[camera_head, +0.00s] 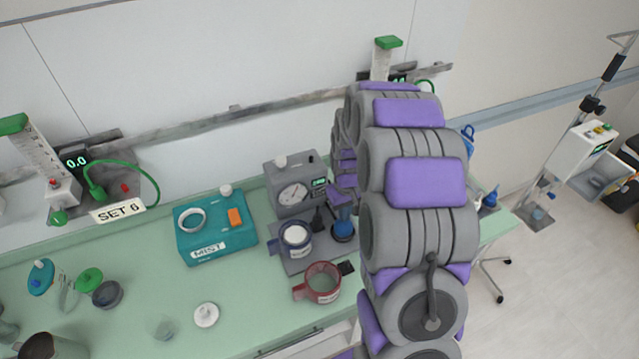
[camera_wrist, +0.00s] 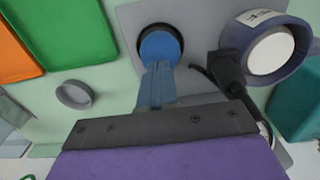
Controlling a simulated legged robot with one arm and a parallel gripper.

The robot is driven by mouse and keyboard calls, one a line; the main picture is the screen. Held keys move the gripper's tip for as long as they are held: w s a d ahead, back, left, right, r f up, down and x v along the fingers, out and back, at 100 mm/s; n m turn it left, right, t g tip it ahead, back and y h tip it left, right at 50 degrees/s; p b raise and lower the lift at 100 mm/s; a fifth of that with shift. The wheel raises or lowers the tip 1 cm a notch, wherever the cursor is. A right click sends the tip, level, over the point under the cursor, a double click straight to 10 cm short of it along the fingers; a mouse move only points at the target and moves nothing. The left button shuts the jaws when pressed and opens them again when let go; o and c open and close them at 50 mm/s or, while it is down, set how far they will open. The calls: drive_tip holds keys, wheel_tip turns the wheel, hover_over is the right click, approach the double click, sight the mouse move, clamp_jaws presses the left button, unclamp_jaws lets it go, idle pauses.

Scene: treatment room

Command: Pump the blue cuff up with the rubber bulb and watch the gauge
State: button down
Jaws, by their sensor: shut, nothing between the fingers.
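The blue cuff (camera_head: 281,247) is wrapped around a white cylinder on the grey base in the head view. It is at the upper right of the wrist view (camera_wrist: 238,36). The grey gauge box (camera_head: 285,207) stands behind it, with a round dial and a small green display too small to read. A blue dome in a dark ring (camera_head: 343,232), seemingly the rubber bulb, sits right of the cuff; it also shows in the wrist view (camera_wrist: 160,45). My gripper (camera_wrist: 157,75) is shut and empty, its blue fingertips at or just above the dome; contact cannot be told.
A black fitting (camera_wrist: 228,70) with a cable stands between dome and cuff. A red cuff (camera_head: 323,283) is in front. A teal MIST box (camera_head: 215,245) is to the left. Small cups and lids lie at the far left.

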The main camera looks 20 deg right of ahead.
drive_tip(key=shift+r, duration=0.1)
drive_tip(key=s+a+r+p, duration=0.1)
drive_tip(key=s+a+r, duration=0.15)
drive_tip(key=r, duration=0.35)
drive_tip(key=s+a+r+p, duration=0.1)
drive_tip(key=s+a+r, duration=0.15)
drive_tip(key=r, duration=0.35)
drive_tip(key=s+a+r, duration=0.2)
drive_tip(key=s+a, duration=0.1)
drive_tip(key=s, duration=0.6)
drive_tip(key=s+a+r+g, duration=0.1)
drive_tip(key=s+a+r, duration=0.1)
drive_tip(key=s, duration=0.7)
drive_tip(key=s+a+r, duration=0.3)
drive_tip(key=s+a, duration=0.1)
drive_tip(key=s, duration=0.5)
drive_tip(key=shift+s+a+g, duration=0.15)
drive_tip(key=shift+g, duration=0.25)
idle(3.6)
